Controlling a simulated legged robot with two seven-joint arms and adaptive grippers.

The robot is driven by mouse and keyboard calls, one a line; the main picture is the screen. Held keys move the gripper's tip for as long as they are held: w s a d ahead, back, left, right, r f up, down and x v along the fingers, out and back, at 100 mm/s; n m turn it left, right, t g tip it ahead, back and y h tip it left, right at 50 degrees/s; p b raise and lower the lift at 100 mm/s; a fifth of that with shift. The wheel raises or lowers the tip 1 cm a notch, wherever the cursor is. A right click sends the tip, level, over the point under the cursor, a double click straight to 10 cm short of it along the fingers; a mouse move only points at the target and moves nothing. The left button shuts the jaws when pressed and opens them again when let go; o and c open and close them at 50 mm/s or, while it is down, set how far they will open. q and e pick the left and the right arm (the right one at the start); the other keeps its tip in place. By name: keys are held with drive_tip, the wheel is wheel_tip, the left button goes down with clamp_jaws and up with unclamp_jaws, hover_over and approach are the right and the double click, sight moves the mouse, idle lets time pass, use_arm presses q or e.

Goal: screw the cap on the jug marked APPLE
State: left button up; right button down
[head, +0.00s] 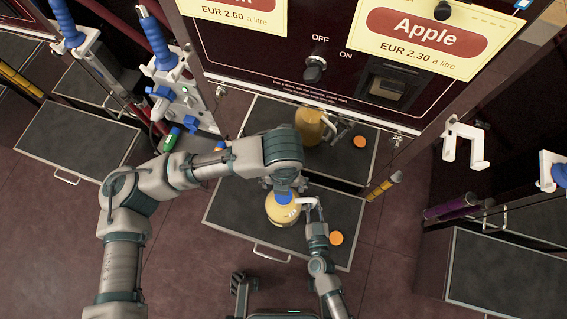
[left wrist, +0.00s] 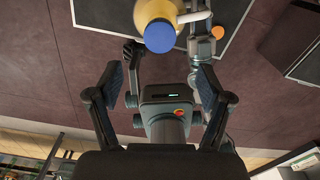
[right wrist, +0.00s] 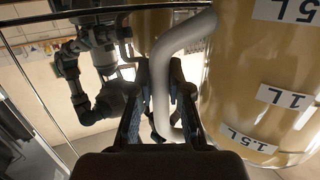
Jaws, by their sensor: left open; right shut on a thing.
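A yellow jug (head: 281,212) stands on the dark tray below the Apple panel, its white handle to the right. A blue cap (left wrist: 159,37) covers the jug's mouth in the left wrist view; whether it is screwed tight cannot be told. No APPLE mark is readable on the jug. My left gripper (left wrist: 160,82) is open and empty, with the cap beyond its fingertips. In the head view my left arm partly hides the jug's top. My right gripper (right wrist: 161,105) is shut on the jug's white handle (right wrist: 182,42), beside the wall with volume labels.
An orange disc (head: 336,239) lies on the tray (head: 232,212), right of the jug. Behind, a similar jug (head: 309,122) and orange disc appear, seemingly a reflection. The pump panel (head: 335,60) rises behind. Blue-handled nozzles (head: 166,55) hang at left; a white bracket (head: 465,146) is at right.

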use_arm(q)
drive_tip(key=shift+r, duration=0.9)
use_arm(e)
drive_tip(key=c, duration=1)
unclamp_jaws()
drive_tip(key=shift+c, duration=0.2)
drive_tip(key=s+r, duration=0.1)
drive_tip(key=s, duration=1)
drive_tip(key=shift+s+d+r, duration=0.35)
drive_tip(key=shift+s+d, duration=0.05)
drive_tip(key=shift+d, duration=0.05)
